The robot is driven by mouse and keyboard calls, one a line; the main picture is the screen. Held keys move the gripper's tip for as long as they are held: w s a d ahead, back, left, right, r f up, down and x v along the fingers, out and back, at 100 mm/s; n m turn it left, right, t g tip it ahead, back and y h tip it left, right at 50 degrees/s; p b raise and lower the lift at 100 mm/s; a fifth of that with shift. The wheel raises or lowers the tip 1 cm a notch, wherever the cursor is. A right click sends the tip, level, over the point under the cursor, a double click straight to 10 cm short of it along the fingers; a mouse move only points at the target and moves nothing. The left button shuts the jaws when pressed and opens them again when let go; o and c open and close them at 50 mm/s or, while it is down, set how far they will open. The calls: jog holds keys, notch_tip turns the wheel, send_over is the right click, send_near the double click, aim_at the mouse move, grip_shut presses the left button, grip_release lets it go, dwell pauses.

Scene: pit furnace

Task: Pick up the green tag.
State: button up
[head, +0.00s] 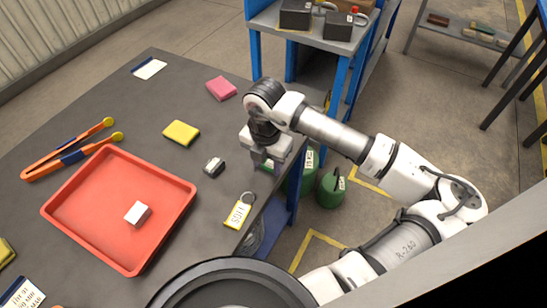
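A yellow tag (238,213) with dark lettering and a dark ring (247,198) lies near the right edge of the dark table. My gripper (266,163) points down just beyond this tag, over the table's right edge area, apart from it. A small yellow-green patch (268,166) shows right by my fingertips. It is mostly hidden by the gripper, and I cannot tell whether it is a green tag or whether the fingers touch it. The finger gap is too small to judge. No other green tag shows on the table.
A red tray (118,253) holds a white block (138,213). Orange tongs (72,148), a yellow sponge (181,133), a pink sponge (221,88) and a small grey object (213,167) lie nearby. Green canisters (330,188) stand on the floor beyond the table edge.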

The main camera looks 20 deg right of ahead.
jog(key=c, duration=0.6)
jog(key=shift+c, duration=0.2)
